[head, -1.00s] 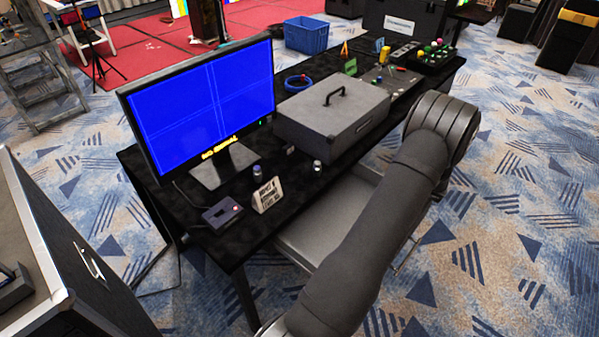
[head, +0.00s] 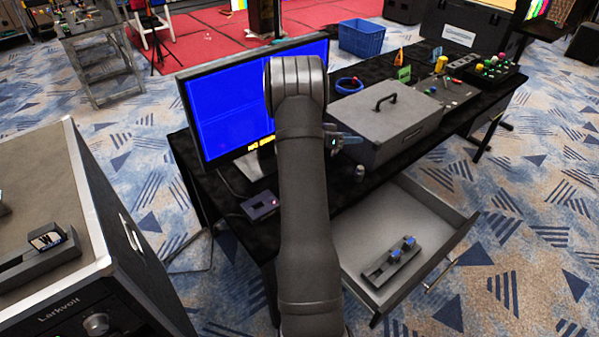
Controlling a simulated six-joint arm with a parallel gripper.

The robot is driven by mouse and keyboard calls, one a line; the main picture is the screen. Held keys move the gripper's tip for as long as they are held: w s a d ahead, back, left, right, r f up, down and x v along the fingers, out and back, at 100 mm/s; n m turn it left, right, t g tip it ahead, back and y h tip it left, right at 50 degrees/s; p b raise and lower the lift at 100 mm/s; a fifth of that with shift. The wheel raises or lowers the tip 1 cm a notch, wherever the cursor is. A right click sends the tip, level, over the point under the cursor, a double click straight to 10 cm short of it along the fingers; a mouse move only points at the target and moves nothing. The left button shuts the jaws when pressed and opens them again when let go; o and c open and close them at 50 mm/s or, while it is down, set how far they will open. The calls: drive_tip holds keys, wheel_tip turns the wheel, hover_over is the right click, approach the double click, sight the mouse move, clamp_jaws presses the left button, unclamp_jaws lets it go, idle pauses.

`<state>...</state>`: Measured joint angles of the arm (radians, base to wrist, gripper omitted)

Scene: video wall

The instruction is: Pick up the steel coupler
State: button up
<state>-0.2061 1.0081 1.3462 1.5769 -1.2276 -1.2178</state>
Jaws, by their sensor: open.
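A small silver cylinder (head: 359,173), which may be the steel coupler, stands on the black table just in front of the grey case. It is too small to identify for certain. My gripper (head: 347,140) shows only partly past the right side of my arm, in front of the grey case. It appears above and slightly left of the cylinder in the picture, apart from it. Its jaws are open, with nothing seen between them. A dark holder (head: 378,272) with two blue-topped metal pieces (head: 401,248) lies in the open drawer.
The black table (head: 345,208) carries a blue-screen monitor (head: 215,108), a grey case (head: 375,125) and a small dark box (head: 260,205). The open drawer (head: 355,235) juts out in front. A large flight case (head: 50,190) stands at left. My arm hides the table's middle.

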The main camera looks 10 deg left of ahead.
drive_tip(key=shift+m+t+y, duration=0.4)
drive_tip(key=shift+m+y, duration=0.3)
drive_tip(key=shift+m, duration=0.2)
drive_tip(key=s+a+f, duration=0.1)
drive_tip(key=a, duration=0.4)
drive_tip(key=s+a+f, duration=0.1)
drive_tip(key=a+f, duration=0.1)
drive_tip(key=a, duration=0.4)
drive_tip(key=s+a+f, duration=0.1)
drive_tip(key=a, duration=0.5)
drive_tip(key=shift+s+f, duration=0.15)
drive_tip(key=shift+s, duration=0.2)
drive_tip(key=s+a+f+m, duration=0.1)
drive_tip(key=s+a+f, duration=0.25)
drive_tip(key=a, duration=0.45)
drive_tip(key=shift+y, duration=0.5)
drive_tip(key=x, duration=0.5)
drive_tip(key=shift+d, duration=0.45)
drive_tip(key=x, duration=0.5)
drive_tip(key=shift+s+d, duration=0.3)
drive_tip(key=c, duration=1.1)
